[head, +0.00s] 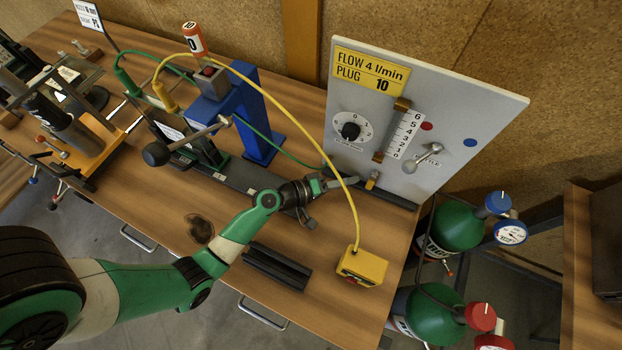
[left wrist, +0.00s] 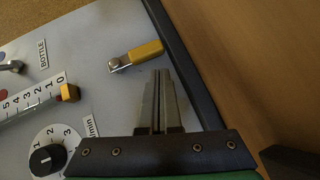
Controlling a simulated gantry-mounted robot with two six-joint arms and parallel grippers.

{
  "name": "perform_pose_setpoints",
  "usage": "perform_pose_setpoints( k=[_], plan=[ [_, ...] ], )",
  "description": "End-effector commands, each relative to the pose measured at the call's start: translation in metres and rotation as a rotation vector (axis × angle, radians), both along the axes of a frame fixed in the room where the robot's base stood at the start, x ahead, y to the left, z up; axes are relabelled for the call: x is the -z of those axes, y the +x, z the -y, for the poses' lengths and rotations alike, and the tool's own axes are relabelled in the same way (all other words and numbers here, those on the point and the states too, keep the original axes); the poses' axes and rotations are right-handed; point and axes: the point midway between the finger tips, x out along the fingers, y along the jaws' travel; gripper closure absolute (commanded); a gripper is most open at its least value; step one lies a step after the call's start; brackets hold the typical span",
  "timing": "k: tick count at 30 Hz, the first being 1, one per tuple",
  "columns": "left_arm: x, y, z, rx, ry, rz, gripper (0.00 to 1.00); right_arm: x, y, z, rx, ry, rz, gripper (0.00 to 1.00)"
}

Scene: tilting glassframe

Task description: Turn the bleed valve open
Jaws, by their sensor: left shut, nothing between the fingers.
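The bleed valve is a small lever with a yellow handle (head: 372,180) low on the grey upright panel (head: 465,115). In the left wrist view the yellow handle (left wrist: 146,52) runs from a metal pivot (left wrist: 115,65) toward the panel's dark lower edge. My left gripper (head: 352,181) is shut and empty, its fingertips just left of the lever in the head view. In the left wrist view the closed fingertips (left wrist: 160,76) lie close beside the handle; I cannot tell whether they touch it. My right gripper is not in view.
The panel carries a black dial (head: 350,131), a flow scale (head: 403,135) and a metal lever (head: 421,158). A yellow cable arcs over my left wrist to a yellow box (head: 362,267). A blue stand (head: 258,110) is behind. Green bottles (head: 455,225) stand right of the table.

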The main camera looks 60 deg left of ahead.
Motion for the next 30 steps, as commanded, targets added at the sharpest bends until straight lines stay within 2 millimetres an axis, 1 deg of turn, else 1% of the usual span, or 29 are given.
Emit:
perform_pose_setpoints(
  k=[2, 4, 9, 12, 15, 19, 30],
  plan=[
    [0.003, -0.004, -0.008, 0.005, 0.001, 0.002, 1.00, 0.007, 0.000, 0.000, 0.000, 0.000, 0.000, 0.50],
    [0.001, -0.023, -0.013, 0.004, -0.001, -0.003, 1.00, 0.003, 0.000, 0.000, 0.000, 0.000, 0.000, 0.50],
    [0.001, -0.066, -0.025, 0.004, 0.000, -0.002, 1.00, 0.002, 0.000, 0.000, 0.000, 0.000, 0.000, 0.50],
    [0.001, -0.084, -0.030, 0.005, 0.000, -0.002, 1.00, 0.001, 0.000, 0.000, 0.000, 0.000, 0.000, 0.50],
    [0.001, -0.096, -0.032, 0.006, 0.000, -0.001, 1.00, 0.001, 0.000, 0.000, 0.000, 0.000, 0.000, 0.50],
    [0.000, -0.101, -0.033, 0.010, 0.001, 0.000, 1.00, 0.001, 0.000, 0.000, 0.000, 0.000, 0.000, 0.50],
    [0.000, -0.100, -0.031, 0.015, 0.001, 0.000, 1.00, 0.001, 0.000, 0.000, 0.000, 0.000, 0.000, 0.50]
  ],
)
